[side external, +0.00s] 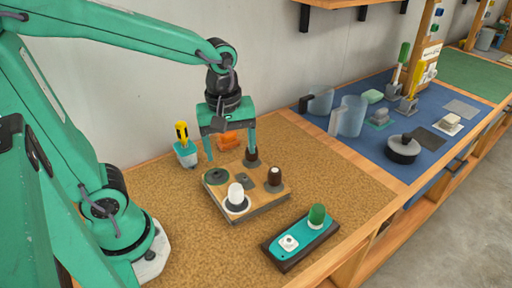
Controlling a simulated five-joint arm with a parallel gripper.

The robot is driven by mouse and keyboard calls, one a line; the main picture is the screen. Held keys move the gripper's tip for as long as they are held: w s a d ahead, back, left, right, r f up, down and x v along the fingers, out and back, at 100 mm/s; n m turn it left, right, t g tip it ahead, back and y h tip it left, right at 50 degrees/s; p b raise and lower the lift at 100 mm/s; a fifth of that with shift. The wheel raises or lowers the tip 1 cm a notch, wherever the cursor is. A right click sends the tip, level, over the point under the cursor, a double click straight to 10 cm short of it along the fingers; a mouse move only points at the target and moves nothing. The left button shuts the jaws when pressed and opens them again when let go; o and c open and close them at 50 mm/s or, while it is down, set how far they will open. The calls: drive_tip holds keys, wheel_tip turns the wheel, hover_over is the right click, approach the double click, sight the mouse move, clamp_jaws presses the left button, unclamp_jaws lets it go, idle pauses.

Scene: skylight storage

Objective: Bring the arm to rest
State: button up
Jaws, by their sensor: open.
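My gripper (230,145) is open and empty. It points down over the back part of a square wooden block (255,205) on the cork-like bench top. Its two teal fingers stand wide apart above the block.
A teal board (300,240) with a green knob (317,214) lies at the front right. A teal cup with a yellow-handled tool (185,150) and an orange object (229,140) stand near the wall. A blue mat (420,160) bears jugs and a black round weight. The front left cork is clear.

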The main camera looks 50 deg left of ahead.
drive_tip(key=s+a+r+m+t, duration=0.3)
drive_tip(key=s+r+m+t, duration=0.1)
drive_tip(key=m, duration=0.9)
drive_tip(key=shift+s+r+t, duration=0.15)
drive_tip(key=shift+r+t, duration=0.35)
drive_tip(key=shift+r, duration=0.1)
drive_tip(key=c, duration=0.3)
drive_tip(key=shift+c, duration=1.3)
drive_tip(key=w+d+f+n+g, duration=0.1)
drive_tip(key=f+n+g, duration=0.1)
drive_tip(key=n, duration=0.4)
drive_tip(key=w+d+f+n+g, duration=0.1)
drive_tip(key=w+f+n, duration=0.1)
drive_tip(key=f+n, duration=0.2)
drive_tip(key=w+d+f+n+g, duration=0.1)
drive_tip(key=f+n+g, duration=0.1)
drive_tip(key=f+n, duration=0.2)
drive_tip(key=shift+w+d+n+g, duration=0.15)
drive_tip(key=shift+w+n, duration=0.05)
drive_tip(key=shift+n, duration=0.75)
drive_tip(key=shift+w+d+n+g, duration=0.1)
drive_tip(key=shift+w+n+g, duration=0.1)
drive_tip(key=shift+n, duration=0.75)
